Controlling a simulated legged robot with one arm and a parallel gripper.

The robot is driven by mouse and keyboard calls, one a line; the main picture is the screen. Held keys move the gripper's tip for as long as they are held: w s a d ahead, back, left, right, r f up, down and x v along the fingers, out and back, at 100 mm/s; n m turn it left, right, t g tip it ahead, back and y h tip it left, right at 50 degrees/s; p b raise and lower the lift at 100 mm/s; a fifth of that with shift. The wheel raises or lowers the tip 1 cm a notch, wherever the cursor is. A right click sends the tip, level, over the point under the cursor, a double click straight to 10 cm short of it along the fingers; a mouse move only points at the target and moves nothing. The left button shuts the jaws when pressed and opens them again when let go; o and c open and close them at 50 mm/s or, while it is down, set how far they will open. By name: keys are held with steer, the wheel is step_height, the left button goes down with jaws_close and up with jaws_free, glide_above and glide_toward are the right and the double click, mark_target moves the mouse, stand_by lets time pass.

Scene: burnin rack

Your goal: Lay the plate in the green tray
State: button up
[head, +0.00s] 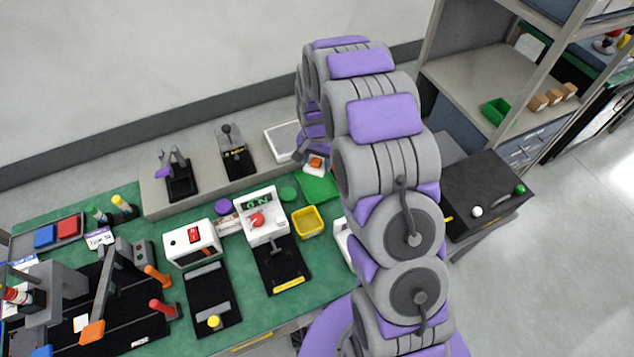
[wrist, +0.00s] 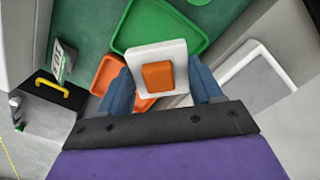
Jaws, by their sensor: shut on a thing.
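The plate (wrist: 174,52) is a white square with a raised orange block (wrist: 157,75) on top. My gripper (wrist: 160,82) is shut on it, with one blue finger on each side. The green tray (wrist: 124,28) lies just beyond the plate in the wrist view, and the plate's far edge overlaps part of it in the picture. In the head view the plate (head: 318,170) shows small beside my arm, above the green tray (head: 320,190). My gripper's fingers are mostly hidden there. I cannot tell the plate's height over the tray.
An orange tray (wrist: 105,75) lies partly hidden under the plate. A white tray (wrist: 255,80) is to the right. In the head view a yellow bin (head: 308,222) and a white device with a red knob (head: 260,215) stand nearer. A grey ledge (head: 205,185) runs behind.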

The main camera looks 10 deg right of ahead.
steer(key=b, duration=0.1)
glide_above(318, 184)
steer(key=f, duration=0.5)
steer(key=shift+a+f, duration=0.35)
steer(key=shift+a, duration=0.05)
steer(key=shift+d+f, duration=0.25)
steer(key=shift+d, duration=0.05)
steer(key=f, duration=0.3)
steer(key=shift+s+d+b, duration=0.15)
steer(key=shift+d+b, duration=0.15)
steer(key=shift+b, duration=0.1)
steer(key=shift+c, duration=0.3)
steer(key=shift+a+f, duration=0.15)
steer(key=shift+f, duration=0.05)
steer(key=shift+c, duration=1)
steer(key=shift+a, duration=0.2)
steer(key=o, duration=1)
steer(key=shift+a, duration=0.25)
steer(key=o, duration=0.3)
steer(key=shift+d, duration=0.15)
steer(key=shift+d+r, duration=0.1)
steer(key=shift+d, duration=0.15)
